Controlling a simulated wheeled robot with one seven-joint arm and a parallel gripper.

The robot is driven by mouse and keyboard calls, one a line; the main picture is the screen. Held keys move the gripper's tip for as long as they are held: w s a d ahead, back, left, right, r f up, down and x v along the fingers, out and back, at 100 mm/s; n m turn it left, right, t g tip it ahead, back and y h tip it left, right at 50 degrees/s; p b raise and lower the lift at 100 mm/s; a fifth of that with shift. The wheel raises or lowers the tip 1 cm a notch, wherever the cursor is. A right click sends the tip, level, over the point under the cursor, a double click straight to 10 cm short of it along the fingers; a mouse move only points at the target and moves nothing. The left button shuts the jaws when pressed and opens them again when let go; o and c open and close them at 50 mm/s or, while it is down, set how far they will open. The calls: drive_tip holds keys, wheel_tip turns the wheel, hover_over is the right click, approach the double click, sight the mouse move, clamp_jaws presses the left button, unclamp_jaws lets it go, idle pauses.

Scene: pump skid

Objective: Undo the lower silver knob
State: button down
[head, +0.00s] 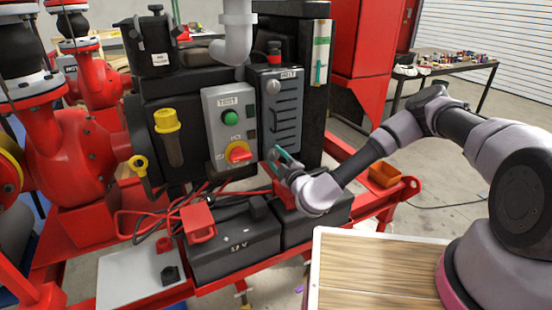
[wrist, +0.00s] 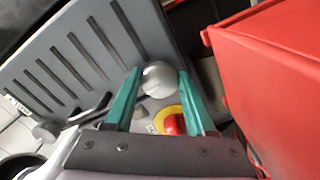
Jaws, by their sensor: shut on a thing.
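A round silver knob (wrist: 158,79) sits between the teal fingers of my gripper (wrist: 160,74) in the wrist view, on the grey slotted panel. The fingers are shut on it, one on each side. In the head view my gripper (head: 279,157) is at the lower end of the dark slotted cover (head: 283,115), and the gripped knob is hidden there. Another silver knob (head: 273,87) shows near the top of this cover. A grey knob (wrist: 45,131) also shows at the left in the wrist view.
The grey switch box (head: 229,125) with green button and red-yellow switch (head: 238,152) is just left of my gripper. Black batteries (head: 234,243) stand below. A red part (wrist: 270,70) is close on the right in the wrist view.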

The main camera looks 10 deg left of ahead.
idle(0.4)
drive_tip(key=shift+c, duration=1.1)
unclamp_jaws()
drive_tip(key=v, duration=1.1)
